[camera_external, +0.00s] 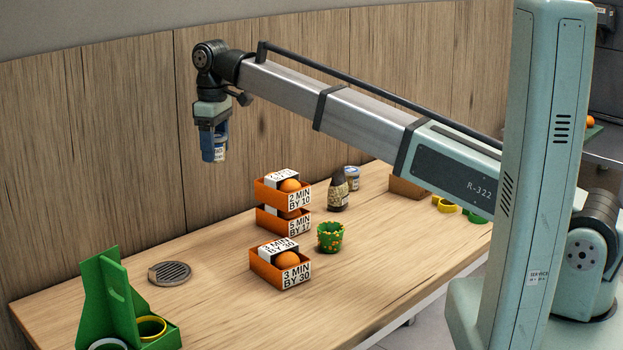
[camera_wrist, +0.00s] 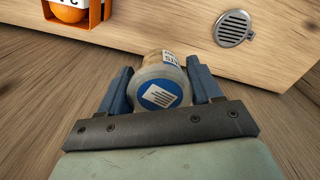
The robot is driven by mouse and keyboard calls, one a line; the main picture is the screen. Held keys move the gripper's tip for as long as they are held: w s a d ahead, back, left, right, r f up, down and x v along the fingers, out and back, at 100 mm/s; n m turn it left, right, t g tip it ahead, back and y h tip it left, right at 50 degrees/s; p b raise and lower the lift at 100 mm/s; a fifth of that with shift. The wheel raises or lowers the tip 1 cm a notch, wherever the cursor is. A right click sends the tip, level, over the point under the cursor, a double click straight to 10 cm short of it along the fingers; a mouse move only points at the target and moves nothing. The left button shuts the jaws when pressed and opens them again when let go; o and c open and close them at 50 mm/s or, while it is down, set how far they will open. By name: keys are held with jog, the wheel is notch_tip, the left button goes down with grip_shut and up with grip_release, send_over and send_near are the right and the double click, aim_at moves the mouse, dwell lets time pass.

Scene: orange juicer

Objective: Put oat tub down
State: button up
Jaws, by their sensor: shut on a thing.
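The oat tub (camera_external: 219,149) is a small pale tub with a blue label, held in my gripper (camera_external: 214,158) well above the far left part of the table. In the wrist view the tub (camera_wrist: 160,94) shows its round end with a blue disc and white marks. It sits between the two blue fingers of my gripper (camera_wrist: 152,90), which are shut on it. A similar tub (camera_external: 352,178) stands on the table beside a dark bottle.
The wooden table (camera_external: 215,315) has a round metal grate (camera_external: 170,272), which also shows in the wrist view (camera_wrist: 233,28). Orange boxes with oranges (camera_external: 280,272) stand mid-table, two of them stacked. Near them are a green cup (camera_external: 330,237) and the bottle (camera_external: 338,190). A green stand (camera_external: 112,290) is front left.

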jog(key=w+d+m, duration=0.4)
jog(key=w+d, duration=0.7)
jog(key=w, duration=0.1)
jog(key=m, duration=1)
send_over(400, 186)
jog(key=w+d, duration=0.2)
jog(key=d, duration=0.1)
jog(key=shift+d+f, duration=0.15)
jog(key=shift+f, duration=3.6)
jog(key=shift+d+f, duration=0.1)
jog(key=shift+f, duration=3.65)
jog(key=shift+f, duration=0.15)
jog(key=o, duration=1.1)
jog(key=shift+c, duration=0.2)
